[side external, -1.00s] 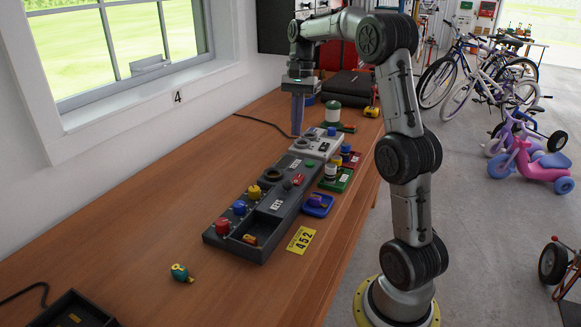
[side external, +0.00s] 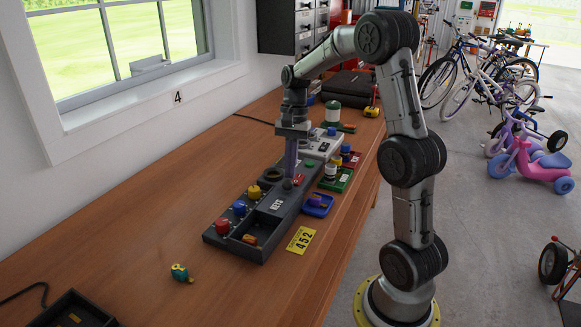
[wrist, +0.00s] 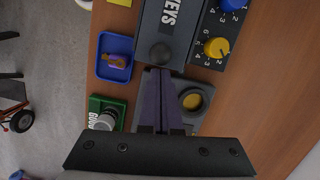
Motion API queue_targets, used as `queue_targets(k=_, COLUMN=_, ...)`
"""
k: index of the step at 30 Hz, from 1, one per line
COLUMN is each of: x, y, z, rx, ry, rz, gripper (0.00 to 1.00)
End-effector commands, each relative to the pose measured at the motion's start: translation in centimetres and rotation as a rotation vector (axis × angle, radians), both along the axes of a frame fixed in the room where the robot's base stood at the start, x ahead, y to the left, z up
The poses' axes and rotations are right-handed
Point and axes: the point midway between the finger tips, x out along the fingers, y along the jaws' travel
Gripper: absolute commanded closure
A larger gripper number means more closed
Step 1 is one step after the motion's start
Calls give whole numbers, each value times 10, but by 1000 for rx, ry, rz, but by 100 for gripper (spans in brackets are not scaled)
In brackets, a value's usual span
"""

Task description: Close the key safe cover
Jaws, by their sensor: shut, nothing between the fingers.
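The key safe (side external: 213,238) is a long dark grey box on the workbench. Its sliding cover, marked KEYS (side external: 274,212), has a round dark knob, clear in the wrist view (wrist: 160,53). An open compartment (side external: 250,233) at the near end shows a small orange-red item inside. Red, blue and yellow dials stand along its left side; the yellow dial (wrist: 215,47) shows in the wrist view. My gripper (side external: 289,178) points down with fingers together and empty. Its fingertips (wrist: 170,73) are low, right beside the knob on its far side; I cannot tell whether they touch it.
A blue tray (side external: 327,212), a green tray (side external: 345,187) and a red tray line the right side. A yellow 452 plate (side external: 300,240) lies near the bench edge. A light grey box (side external: 333,147) stands behind. A teal tape measure (side external: 180,272) sits on clear bench at left.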

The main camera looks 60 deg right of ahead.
Motion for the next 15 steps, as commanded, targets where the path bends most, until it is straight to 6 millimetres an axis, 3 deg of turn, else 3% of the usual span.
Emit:
queue_targets(k=5, x=0, y=1, z=0, rx=0, ry=0, rz=1, gripper=100)
queue_targets(k=8, x=0, y=12, z=1, rx=0, ry=0, rz=5, gripper=100)
queue_targets(k=15, x=0, y=75, z=1, rx=1, ry=0, rz=9, gripper=100)
